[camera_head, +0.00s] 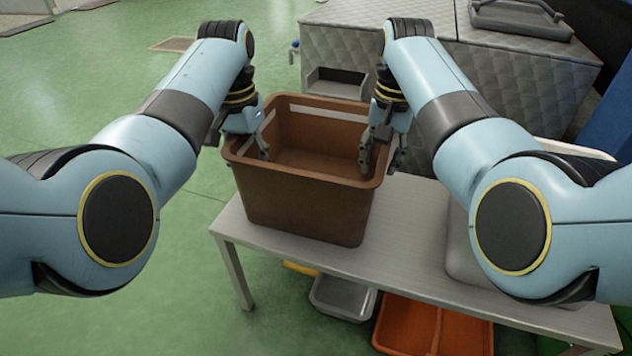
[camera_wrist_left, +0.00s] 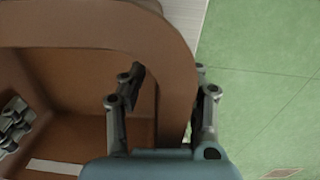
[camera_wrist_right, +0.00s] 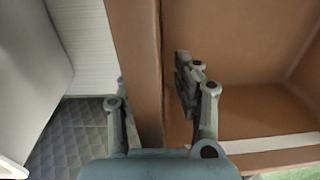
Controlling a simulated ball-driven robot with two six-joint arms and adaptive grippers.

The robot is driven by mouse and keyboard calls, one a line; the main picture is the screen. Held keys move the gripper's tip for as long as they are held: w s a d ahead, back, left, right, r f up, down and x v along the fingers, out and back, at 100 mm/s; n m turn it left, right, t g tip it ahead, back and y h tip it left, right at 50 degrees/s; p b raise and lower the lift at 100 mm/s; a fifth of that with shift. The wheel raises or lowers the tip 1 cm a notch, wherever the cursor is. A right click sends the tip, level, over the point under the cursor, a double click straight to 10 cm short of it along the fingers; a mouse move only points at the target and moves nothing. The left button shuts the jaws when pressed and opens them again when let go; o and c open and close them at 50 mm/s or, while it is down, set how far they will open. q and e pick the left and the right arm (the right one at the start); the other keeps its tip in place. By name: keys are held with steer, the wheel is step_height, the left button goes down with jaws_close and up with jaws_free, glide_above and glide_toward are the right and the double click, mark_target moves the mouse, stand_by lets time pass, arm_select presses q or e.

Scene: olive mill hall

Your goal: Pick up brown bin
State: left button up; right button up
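The brown bin (camera_head: 300,205) stands upright on the grey table, open at the top, with a pale strip along its inner far wall. My left gripper (camera_head: 240,142) is open at the bin's left rim, one finger inside and one outside. In the left wrist view the brown rim (camera_wrist_left: 172,60) runs between its spread fingers. My right gripper (camera_head: 381,157) is open astride the right rim, with one finger inside. In the right wrist view a gap shows between the rim (camera_wrist_right: 135,60) and the inner finger. The outer finger is partly hidden.
The slatted grey table (camera_head: 415,235) has free room right of the bin. A grey tray (camera_head: 343,298) and orange bins (camera_head: 435,325) sit underneath. A quilted metal machine (camera_head: 345,50) stands behind. Green floor (camera_head: 110,60) lies open to the left.

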arm_select(q)
jaws_close()
arm_select(e)
jaws_close()
